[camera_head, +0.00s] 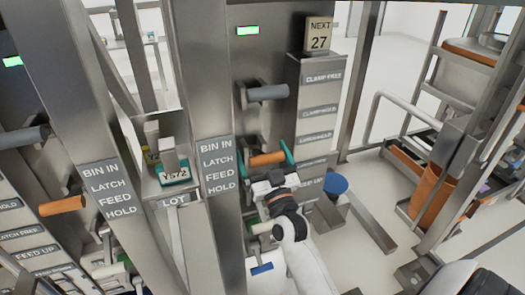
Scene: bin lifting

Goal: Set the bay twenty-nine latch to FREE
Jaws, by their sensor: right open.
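An orange handle (267,159) sticks out from the middle bay, below a grey handle (267,93). My right gripper (265,157) is open, with one teal fingertip to each side of the orange handle; I cannot tell whether they touch it. Its white wrist hides part of the bay below. A label panel (318,112) stands right of the handles; its top plate reads CLAMP FREE and the lower plates are hard to read. A sign (318,35) on top reads NEXT 27. No number twenty-nine is readable. My left gripper is not in view.
Steel posts (205,80) with BIN IN, LATCH, FEED, HOLD plates flank the bays. The left bay has another orange handle (62,205) and grey handle (24,138). A lot tray (172,192) sits between posts. A wheeled rack (440,150) stands right, beyond open floor.

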